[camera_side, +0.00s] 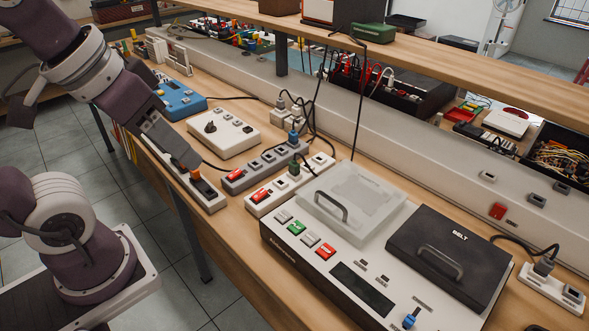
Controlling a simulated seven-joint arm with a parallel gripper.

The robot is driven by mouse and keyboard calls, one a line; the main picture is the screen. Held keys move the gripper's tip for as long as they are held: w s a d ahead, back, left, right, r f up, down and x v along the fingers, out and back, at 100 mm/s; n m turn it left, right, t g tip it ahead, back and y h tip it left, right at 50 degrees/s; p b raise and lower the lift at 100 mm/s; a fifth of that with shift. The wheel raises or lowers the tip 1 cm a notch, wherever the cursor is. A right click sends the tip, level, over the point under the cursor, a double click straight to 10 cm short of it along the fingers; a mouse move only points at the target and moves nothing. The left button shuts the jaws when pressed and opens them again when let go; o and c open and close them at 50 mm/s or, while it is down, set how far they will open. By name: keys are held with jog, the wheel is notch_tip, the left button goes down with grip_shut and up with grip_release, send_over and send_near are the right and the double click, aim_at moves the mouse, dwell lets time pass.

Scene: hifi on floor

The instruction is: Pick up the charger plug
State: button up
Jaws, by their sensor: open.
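Several plugs sit in power strips, and I cannot tell for sure which one is the charger plug. A blue plug (293,137) stands in the grey power strip (262,166), and a dark green plug (294,168) stands in the white strip (262,204) in front of it. My gripper (188,163) is open, low over a white strip (211,198) at the bench's front edge. A small orange piece (195,174) shows right at its fingertips. I cannot tell whether they touch it.
A white device with a clear lid (352,200) and a black lid (452,257) fills the right front. A white switch box (223,133) and a blue device (180,101) stand behind my gripper. Black cables (315,100) hang from the shelf. Another plug (544,265) is at far right.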

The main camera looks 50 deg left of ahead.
jog(key=w+a+r+n+g, duration=0.15)
jog(key=w+n, duration=0.35)
jog(key=w, duration=0.6)
jog(key=n+g, duration=0.4)
jog(key=n, duration=0.7)
send_over(294, 163)
jog(key=d, duration=0.1)
jog(key=f, duration=1.8)
jog(key=shift+s+f, duration=0.25)
jog(key=shift+n, duration=0.5)
jog(key=f, duration=0.6)
jog(key=a+f, duration=0.1)
jog(key=f, duration=0.3)
jog(key=shift+w, duration=0.3)
jog(key=shift+r, duration=0.1)
grip_shut()
